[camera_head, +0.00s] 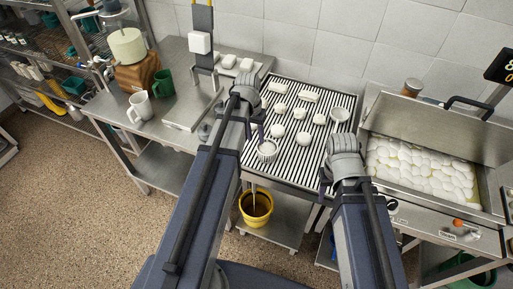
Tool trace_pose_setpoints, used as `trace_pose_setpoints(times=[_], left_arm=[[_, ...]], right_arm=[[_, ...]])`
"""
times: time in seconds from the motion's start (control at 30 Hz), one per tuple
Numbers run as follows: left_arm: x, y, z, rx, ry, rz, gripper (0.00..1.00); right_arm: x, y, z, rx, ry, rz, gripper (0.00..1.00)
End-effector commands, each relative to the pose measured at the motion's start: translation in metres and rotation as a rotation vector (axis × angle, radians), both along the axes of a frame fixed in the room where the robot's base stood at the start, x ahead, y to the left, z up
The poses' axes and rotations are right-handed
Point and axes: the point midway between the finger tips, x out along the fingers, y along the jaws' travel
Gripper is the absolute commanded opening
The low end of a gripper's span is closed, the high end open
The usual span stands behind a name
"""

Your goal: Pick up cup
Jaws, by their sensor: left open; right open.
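A white mug (140,108) stands upright on the steel table at the left, near its front edge. Small white cup-like pieces, including a ribbed one (267,151), are on the slatted rack (298,170) in the middle. My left gripper (256,128) is over the rack's left side, just above the ribbed piece; it is open and appears empty. My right gripper (325,182) is at the rack's front right; it is open, and its fingers are partly hidden by my wrist. Both mugs are well left of my grippers.
A yellow bucket (244,211) sits below the rack. The left floor is clear.

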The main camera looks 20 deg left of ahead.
Motion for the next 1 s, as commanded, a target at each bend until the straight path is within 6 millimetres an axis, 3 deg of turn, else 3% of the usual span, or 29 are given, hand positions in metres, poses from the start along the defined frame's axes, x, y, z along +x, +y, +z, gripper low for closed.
trace_pose_setpoints(times=[0.27, 0.53, 0.77, 1.0], left_arm=[[0.001, 0.003, -0.004, -0.004, -0.001, 0.005, 0.41], [0.001, 0.000, -0.027, -0.003, -0.001, 0.004, 0.41], [0.001, -0.001, -0.028, -0.003, -0.001, 0.004, 0.41], [0.002, -0.006, -0.049, -0.003, -0.001, 0.004, 0.41]], right_arm=[[0.000, 0.000, -0.004, 0.000, 0.000, 0.000, 0.50], [0.000, 0.000, -0.027, 0.000, 0.000, 0.000, 0.50], [0.000, 0.000, -0.028, 0.000, 0.000, 0.000, 0.50], [0.000, 0.000, -0.049, 0.000, 0.000, 0.000, 0.50]])
